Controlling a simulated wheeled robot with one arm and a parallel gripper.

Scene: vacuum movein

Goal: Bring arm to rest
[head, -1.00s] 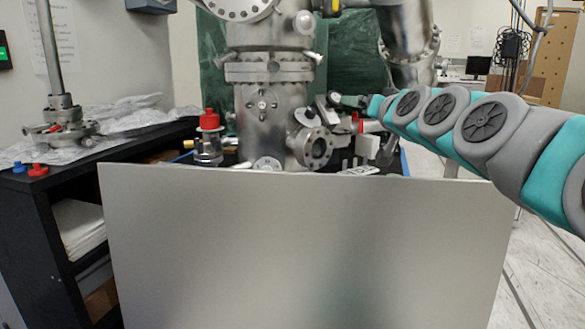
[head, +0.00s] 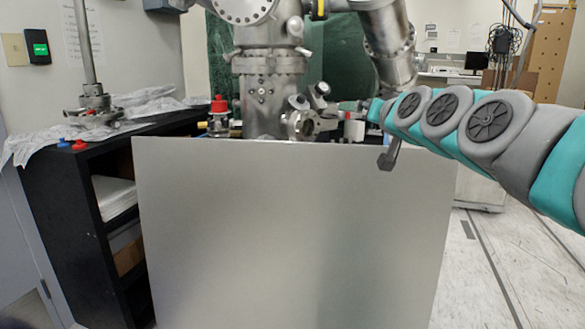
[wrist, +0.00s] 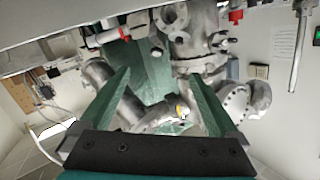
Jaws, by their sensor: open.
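My arm (head: 470,115) reaches in from the right in the head view, held out level above the top edge of a grey panel. Its far end lies near steel vacuum parts, and the gripper's fingers are hard to make out there. In the wrist view my gripper (wrist: 158,76) shows two green fingers spread wide apart, with nothing held between them. Steel flanges and pipes of the vacuum chamber (wrist: 150,112) show beyond and between the fingers. The chamber (head: 268,85) also stands behind the panel in the head view.
The grey panel (head: 290,230) stands close in front of me. A black shelf (head: 60,210) with plastic sheeting (head: 150,105) is at left. A red-capped part (head: 219,105) stands behind the panel. Open floor (head: 490,260) shows at right.

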